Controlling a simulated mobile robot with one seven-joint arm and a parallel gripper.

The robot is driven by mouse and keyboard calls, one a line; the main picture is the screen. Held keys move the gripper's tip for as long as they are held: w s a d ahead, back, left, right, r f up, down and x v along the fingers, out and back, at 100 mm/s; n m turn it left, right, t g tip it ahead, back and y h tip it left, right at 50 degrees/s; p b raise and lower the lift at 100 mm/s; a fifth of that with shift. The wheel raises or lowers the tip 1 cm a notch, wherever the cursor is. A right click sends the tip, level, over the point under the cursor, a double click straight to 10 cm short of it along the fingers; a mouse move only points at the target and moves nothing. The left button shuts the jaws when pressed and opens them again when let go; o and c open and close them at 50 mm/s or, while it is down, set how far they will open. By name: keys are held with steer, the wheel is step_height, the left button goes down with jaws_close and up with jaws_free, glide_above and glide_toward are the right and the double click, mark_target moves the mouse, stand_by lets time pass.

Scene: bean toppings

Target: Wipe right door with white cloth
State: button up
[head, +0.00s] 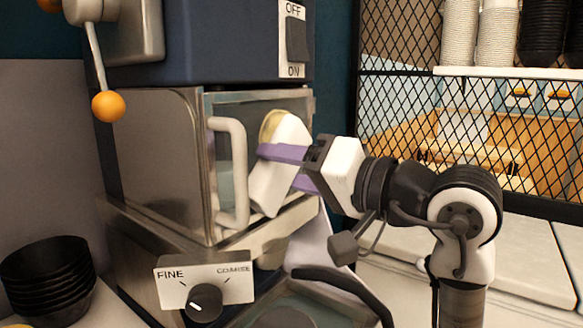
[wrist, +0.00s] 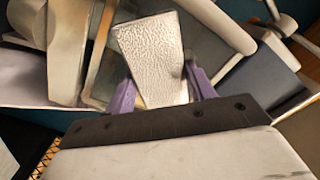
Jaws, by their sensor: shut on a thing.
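The white cloth (head: 268,188) is pinched between the purple fingers of my gripper (head: 284,165). It hangs in front of the glass-paned, metal-framed door (head: 262,103) of the machine, to the right of the door's pale handle (head: 238,178). The cloth appears close to the door; I cannot tell whether it touches. A yellowish patch shows at the cloth's top. In the wrist view the textured white cloth (wrist: 150,50) fills the gap between the two purple fingertips (wrist: 160,88). The cloth and gripper hide the door's right part.
A FINE/COARSE dial panel (head: 205,285) sits below the door, and an OFF/ON switch (head: 297,40) above it. An orange-knobbed lever (head: 108,106) hangs upper left. Stacked black bowls (head: 48,277) stand lower left. A black mesh partition (head: 455,125) stands at right.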

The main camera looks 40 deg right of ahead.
mark_target(308, 144)
steer(key=shift+x, duration=0.85)
stand_by(0.3)
steer(key=shift+w+d+b, duration=0.25)
steer(key=shift+d, duration=0.6)
steer(key=shift+w+d+b, duration=0.2)
steer(key=shift+w+d, duration=0.05)
steer(key=shift+d, duration=0.6)
steer(key=shift+w+d, duration=1.35)
steer(key=shift+d, duration=1.9)
steer(key=shift+s+a+r+b, duration=0.2)
steer(key=shift+s+a+r, duration=0.1)
steer(key=shift+a, duration=0.25)
steer(key=shift+s+a+r+b, duration=0.2)
steer(key=shift+a+r+b, duration=0.1)
steer(key=shift+a, duration=0.25)
steer(key=shift+s+a+r+b, duration=0.15)
steer(key=shift+s+a+r, duration=0.15)
steer(key=shift+a, duration=0.3)
